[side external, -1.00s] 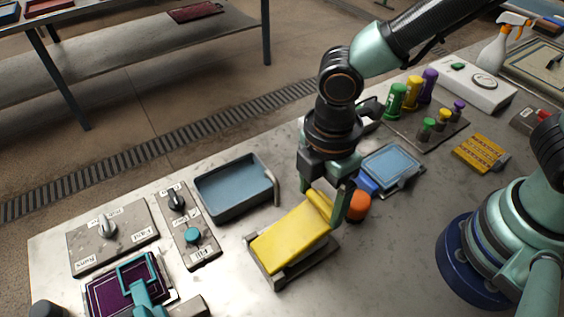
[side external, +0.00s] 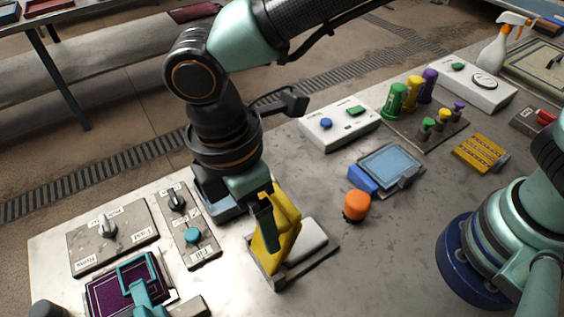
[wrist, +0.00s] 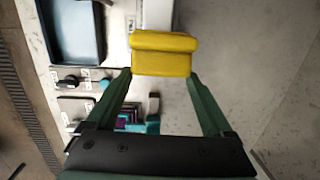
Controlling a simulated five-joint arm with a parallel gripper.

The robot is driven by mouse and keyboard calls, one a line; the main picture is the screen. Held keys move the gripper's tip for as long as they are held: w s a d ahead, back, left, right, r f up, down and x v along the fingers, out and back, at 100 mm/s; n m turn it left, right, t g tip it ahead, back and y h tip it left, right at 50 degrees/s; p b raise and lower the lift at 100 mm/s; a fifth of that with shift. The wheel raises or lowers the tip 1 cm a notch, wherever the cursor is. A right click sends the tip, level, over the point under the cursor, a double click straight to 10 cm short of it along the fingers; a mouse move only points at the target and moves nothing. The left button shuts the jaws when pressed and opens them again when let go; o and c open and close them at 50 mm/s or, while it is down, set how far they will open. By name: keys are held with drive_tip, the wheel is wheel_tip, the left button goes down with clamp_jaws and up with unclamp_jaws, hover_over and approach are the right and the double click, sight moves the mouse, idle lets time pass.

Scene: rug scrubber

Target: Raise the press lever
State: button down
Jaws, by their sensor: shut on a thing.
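The yellow press lever (side external: 286,226) stands tilted steeply up from its grey press base (side external: 322,258) in the side external view. A pale pad (side external: 309,239) shows on the base under and to the right of it. My gripper (side external: 268,212) is at the upper part of the lever, shut on it. In the wrist view the lever's thick yellow end (wrist: 163,62) lies between the two green fingertips of my gripper (wrist: 162,76). One finger hides part of the lever in the side view.
An orange knob (side external: 356,205) stands right of the press, with bare tabletop around it. A blue tray (side external: 224,203) is partly hidden behind my gripper.

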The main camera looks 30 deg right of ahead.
drive_tip(key=shift+s+a+f, duration=0.1)
drive_tip(key=shift+a+f, duration=0.1)
drive_tip(key=shift+a, duration=0.65)
drive_tip(key=shift+s+a+f, duration=0.1)
drive_tip(key=shift+a+f, duration=0.1)
drive_tip(key=shift+a, duration=0.65)
unclamp_jaws()
drive_tip(key=shift+w, duration=0.1)
drive_tip(key=shift+r, duration=0.1)
drive_tip(key=shift+r, duration=0.1)
wheel_tip(320, 180, up, 12)
drive_tip(key=a, duration=0.1)
drive_tip(key=shift+w, duration=0.4)
